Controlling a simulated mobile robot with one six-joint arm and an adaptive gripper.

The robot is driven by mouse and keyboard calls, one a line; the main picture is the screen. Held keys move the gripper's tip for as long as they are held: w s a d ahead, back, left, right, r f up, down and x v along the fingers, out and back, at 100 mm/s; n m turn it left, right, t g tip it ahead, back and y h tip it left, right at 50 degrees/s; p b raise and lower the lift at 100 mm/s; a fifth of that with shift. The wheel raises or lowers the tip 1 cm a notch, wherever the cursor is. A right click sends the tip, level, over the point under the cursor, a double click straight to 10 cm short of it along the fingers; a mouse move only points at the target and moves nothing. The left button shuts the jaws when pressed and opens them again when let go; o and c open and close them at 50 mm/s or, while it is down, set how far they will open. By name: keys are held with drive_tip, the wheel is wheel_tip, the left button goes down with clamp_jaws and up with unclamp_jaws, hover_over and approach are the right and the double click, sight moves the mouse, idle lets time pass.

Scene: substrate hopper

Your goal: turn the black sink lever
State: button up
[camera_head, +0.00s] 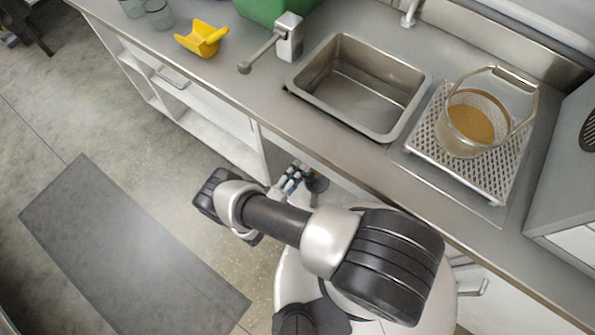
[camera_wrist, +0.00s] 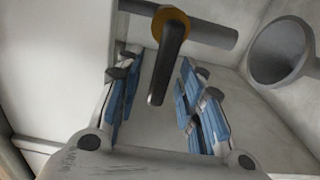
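The black lever (camera_wrist: 168,62) hangs down from an orange-brown ring (camera_wrist: 171,20) on a grey pipe (camera_wrist: 210,32) in the wrist view. My gripper (camera_wrist: 157,75) is open, with blue-padded fingers on either side of the lever. A gap shows between the lever and each finger; how deep the lever sits between them I cannot tell. In the head view my gripper (camera_head: 291,180) is below the counter's front edge, in front of the open space under the sink (camera_head: 360,85). I cannot make out the lever in the head view.
A grey funnel-shaped part (camera_wrist: 281,52) is right of the lever, close to the right finger. White cabinet walls (camera_wrist: 60,65) enclose the left. The counter edge (camera_head: 290,128) overhangs my gripper.

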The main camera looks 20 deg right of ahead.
drive_tip(key=shift+w+d, duration=0.15)
clamp_jaws()
idle(0.4)
idle(0.4)
